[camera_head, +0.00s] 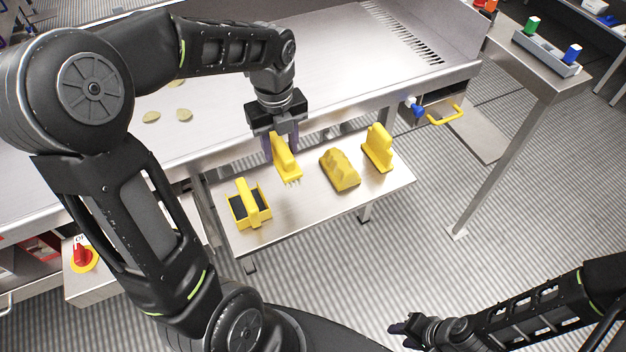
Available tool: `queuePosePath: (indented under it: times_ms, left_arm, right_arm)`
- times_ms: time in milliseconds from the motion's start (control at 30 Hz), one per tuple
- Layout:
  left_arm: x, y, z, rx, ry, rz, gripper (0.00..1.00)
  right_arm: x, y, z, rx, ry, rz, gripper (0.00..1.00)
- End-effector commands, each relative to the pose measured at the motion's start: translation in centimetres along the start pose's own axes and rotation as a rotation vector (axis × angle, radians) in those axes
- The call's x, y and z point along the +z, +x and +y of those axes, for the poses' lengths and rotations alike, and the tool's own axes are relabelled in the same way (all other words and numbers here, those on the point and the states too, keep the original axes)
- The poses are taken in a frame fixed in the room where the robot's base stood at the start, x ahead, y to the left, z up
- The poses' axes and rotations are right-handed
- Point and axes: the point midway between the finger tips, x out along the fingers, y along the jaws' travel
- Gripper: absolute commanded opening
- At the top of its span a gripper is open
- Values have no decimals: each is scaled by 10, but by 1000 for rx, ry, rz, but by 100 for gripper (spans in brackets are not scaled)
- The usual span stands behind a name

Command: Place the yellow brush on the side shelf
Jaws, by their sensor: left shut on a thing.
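A yellow brush (286,162) with pale bristles underneath is held in my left gripper (280,138). The gripper points down and is shut on the brush's upright handle. The brush is over the middle of the side shelf (275,232), a metal shelf along the front of the large metal table. I cannot tell whether the bristles touch the shelf. My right gripper (402,330) is at the bottom of the view, low and away from the shelf; its fingers are too small and dark to read.
On the shelf stand a yellow holder with dark pads (250,203) to the brush's left, a yellow lumpy block (340,170) and another yellow handled tool (378,148) to its right. Several pale round slices (184,115) lie on the metal table (340,60).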

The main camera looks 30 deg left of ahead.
Motion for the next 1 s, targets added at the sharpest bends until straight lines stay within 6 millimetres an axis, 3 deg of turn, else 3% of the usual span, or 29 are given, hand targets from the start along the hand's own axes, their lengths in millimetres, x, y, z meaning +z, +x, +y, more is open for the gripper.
queuePosePath:
  times_ms: [267,667,1000]
  left_arm:
    - [0,3,0,1,-1,1,0]
    - [0,60,0,2,-2,2,0]
    - [0,64,0,1,-2,1,0]
  right_arm:
    - [0,0,0,0,0,0,36]
    - [1,-6,-2,2,1,-2,36]
    - [1,-6,-2,2,1,-2,36]
